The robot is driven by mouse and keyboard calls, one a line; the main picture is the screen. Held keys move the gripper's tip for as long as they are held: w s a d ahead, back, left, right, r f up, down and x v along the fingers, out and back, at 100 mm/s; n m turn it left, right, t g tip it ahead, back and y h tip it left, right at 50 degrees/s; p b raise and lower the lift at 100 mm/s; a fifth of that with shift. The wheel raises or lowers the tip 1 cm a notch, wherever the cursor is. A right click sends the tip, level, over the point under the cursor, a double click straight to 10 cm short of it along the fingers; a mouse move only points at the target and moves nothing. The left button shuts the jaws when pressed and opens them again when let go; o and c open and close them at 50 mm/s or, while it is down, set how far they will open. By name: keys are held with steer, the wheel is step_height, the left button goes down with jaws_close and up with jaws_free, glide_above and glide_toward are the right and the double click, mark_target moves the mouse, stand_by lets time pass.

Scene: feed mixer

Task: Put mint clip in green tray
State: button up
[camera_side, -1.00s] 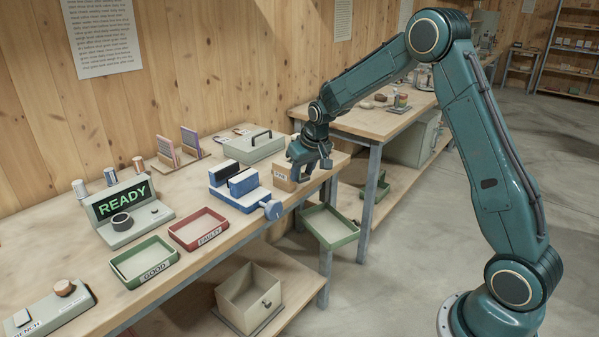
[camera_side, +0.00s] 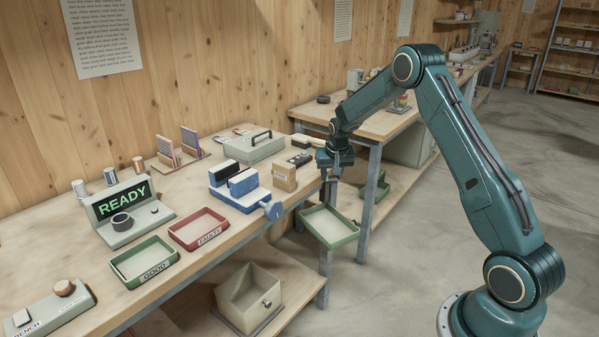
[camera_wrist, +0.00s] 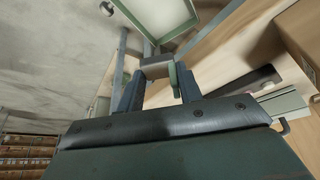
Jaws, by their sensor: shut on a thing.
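My gripper (camera_side: 335,167) hangs just past the right end of the bench, above and behind a green-rimmed tray (camera_side: 329,227) fixed low at that end. In the wrist view my gripper (camera_wrist: 160,78) is shut on a small grey and pale-green piece (camera_wrist: 173,77), which I take as the mint clip. The clip is too hidden by the fingers to make out in the side view. The tray looks empty; it also shows at the top of the wrist view (camera_wrist: 190,22). Another green-rimmed tray (camera_side: 127,274), labelled GOOD, lies empty on the bench.
A red tray (camera_side: 190,245) marked FAULTY, a blue vise (camera_side: 240,192) and a cardboard box (camera_side: 284,178) stand on the bench. Dark items (camera_side: 301,158) lie behind the box. A second table (camera_side: 360,122) stands behind my gripper. Open floor lies to the right.

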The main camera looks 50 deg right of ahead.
glide_above(327, 226)
steer(key=s, duration=0.1)
steer(key=f, duration=1.4)
steer(key=shift+a+f, duration=0.25)
steer(key=shift+a, duration=0.15)
steer(key=shift+f, duration=0.1)
steer(key=shift+f, duration=2)
steer(key=shift+f, duration=0.1)
steer(key=o, duration=1)
steer(key=shift+c, duration=0.2)
steer(key=shift+v, duration=0.8)
steer(key=v, duration=1)
steer(key=shift+r, duration=0.3)
